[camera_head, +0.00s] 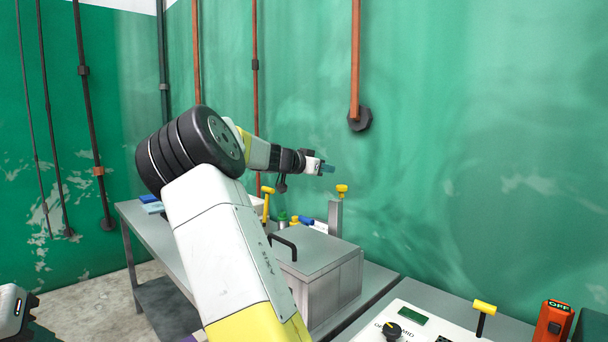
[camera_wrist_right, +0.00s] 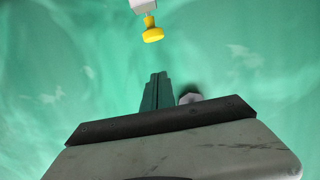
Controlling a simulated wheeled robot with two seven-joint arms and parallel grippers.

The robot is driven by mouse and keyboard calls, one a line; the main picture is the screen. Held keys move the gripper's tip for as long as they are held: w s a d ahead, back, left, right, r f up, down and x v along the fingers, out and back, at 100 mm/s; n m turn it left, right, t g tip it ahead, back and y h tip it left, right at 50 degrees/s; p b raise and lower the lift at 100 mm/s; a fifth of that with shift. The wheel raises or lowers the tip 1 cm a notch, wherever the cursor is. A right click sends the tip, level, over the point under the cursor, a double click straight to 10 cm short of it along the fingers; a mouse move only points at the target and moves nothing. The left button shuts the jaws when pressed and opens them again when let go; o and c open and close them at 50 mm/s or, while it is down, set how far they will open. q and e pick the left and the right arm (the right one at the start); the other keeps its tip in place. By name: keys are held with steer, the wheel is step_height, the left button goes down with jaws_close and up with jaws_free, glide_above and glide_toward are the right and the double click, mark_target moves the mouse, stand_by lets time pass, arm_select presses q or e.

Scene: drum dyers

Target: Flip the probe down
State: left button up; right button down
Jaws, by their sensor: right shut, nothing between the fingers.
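A yellow knob (camera_head: 342,188) tops an upright grey post (camera_head: 335,218) behind the metal box, near the green wall. It may be the probe; its label is not readable. The yellow knob also shows in the right wrist view (camera_wrist_right: 152,35), beyond my fingertips and under a pale block. My right gripper (camera_head: 328,168) is shut and empty, above and slightly left of the knob in the head view. Its shut fingers show in the right wrist view (camera_wrist_right: 156,88), apart from the knob. My left gripper is not clearly visible.
A lidded metal box (camera_head: 318,255) with a black handle stands on the grey table (camera_head: 140,215). Another yellow handle (camera_head: 267,200) stands behind it. A control panel (camera_head: 430,315) with a yellow-topped lever (camera_head: 485,307) and a red device (camera_head: 552,322) are at the lower right.

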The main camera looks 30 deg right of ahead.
steer(key=shift+v, duration=1.95)
